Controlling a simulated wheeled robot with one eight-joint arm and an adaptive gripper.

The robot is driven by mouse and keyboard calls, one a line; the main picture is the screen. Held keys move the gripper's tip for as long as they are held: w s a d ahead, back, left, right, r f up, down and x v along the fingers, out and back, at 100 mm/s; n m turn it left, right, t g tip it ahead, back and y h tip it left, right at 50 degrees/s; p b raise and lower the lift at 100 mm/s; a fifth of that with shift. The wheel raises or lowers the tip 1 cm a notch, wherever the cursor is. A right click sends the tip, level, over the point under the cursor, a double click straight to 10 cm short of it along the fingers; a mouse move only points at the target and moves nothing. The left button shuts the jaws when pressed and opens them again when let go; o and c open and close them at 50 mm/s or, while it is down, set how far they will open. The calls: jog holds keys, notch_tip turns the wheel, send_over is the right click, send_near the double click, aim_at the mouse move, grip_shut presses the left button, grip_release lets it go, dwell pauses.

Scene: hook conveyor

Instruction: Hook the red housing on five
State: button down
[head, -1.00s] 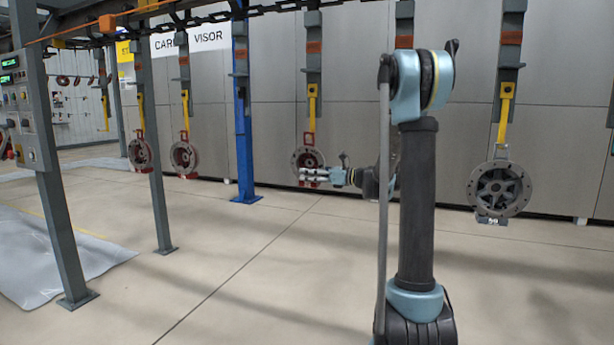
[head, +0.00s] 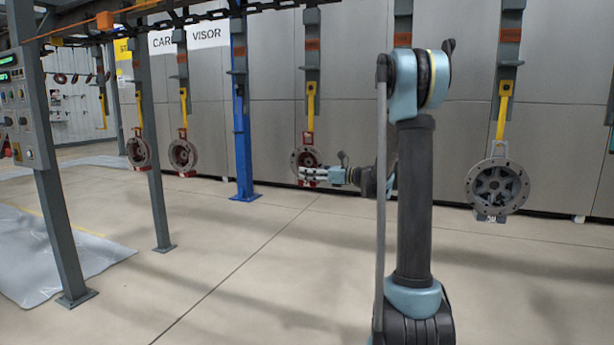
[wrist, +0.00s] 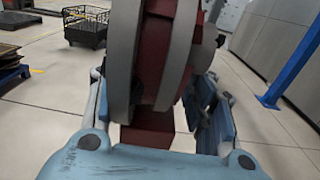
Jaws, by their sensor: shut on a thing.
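In the head view, the red housing (head: 309,157), a round flanged part with grey and red faces, is upright directly below a yellow hook (head: 311,105). Its red top tab meets the hook's lower end, but whether the hook passes through it is too small to tell. My gripper (head: 308,174) reaches in from the right and is shut on the housing's lower part. In the wrist view the housing (wrist: 152,55) fills the middle, seen edge-on. Its red lower block (wrist: 147,136) is between my blue fingers.
Two red housings (head: 139,152) (head: 183,156) hang on yellow hooks to the left. A larger grey housing (head: 498,187) hangs at the right. A blue column (head: 242,130) and grey posts (head: 57,200) stand nearby. The open floor in front is clear.

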jog(key=c, duration=0.6)
grip_release()
jog(key=shift+c, duration=0.2)
jog(key=shift+d, duration=0.1)
